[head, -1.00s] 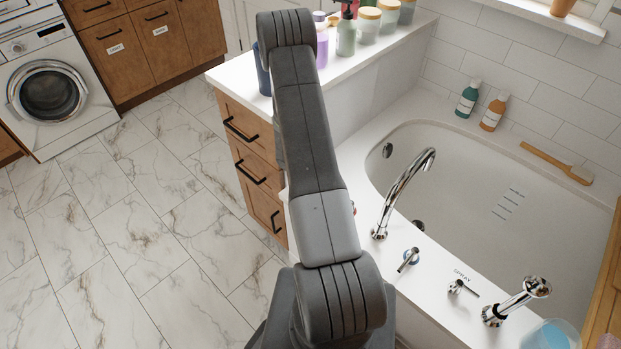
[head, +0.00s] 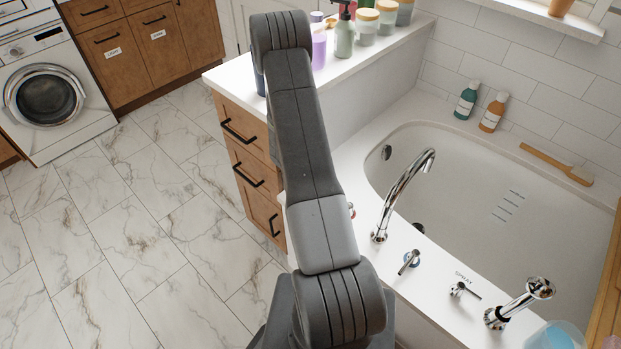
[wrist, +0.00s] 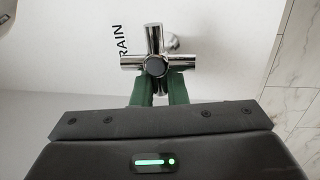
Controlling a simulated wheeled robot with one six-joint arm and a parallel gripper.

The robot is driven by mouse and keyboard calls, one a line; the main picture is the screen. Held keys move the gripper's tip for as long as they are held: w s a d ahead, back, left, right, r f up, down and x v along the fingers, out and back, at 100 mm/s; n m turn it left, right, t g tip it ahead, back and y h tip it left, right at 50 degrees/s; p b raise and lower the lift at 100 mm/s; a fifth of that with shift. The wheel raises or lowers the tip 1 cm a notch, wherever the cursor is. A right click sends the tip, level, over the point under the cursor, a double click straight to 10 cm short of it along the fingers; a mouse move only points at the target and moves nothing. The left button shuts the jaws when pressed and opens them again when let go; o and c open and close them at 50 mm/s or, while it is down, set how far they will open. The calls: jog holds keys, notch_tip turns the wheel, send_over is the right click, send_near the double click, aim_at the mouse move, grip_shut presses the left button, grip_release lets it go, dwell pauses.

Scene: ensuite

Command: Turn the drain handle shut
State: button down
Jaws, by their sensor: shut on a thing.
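The chrome cross-shaped drain handle (wrist: 157,65) is in the upper middle of the wrist view, on a white surface beside lettering (wrist: 122,40) that reads "RAIN", its first letter hidden. My gripper (wrist: 159,88) has two green fingers reaching up to the lower side of the handle. They are shut on one arm of the cross, which is mostly hidden between them. In the head view my own arm hides the gripper and the drain handle.
The bathtub (head: 480,200) lies to the right, with a tall curved spout (head: 405,190), a lever (head: 409,262), a "SPRAY" lever (head: 463,290) and a chrome hand shower (head: 520,300) on its rim. Drawers (head: 245,165) stand behind my arm. The marble floor (head: 130,230) at left is clear.

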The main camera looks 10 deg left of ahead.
jog(key=c, duration=1.5)
grip_release()
jog(key=shift+c, duration=0.2)
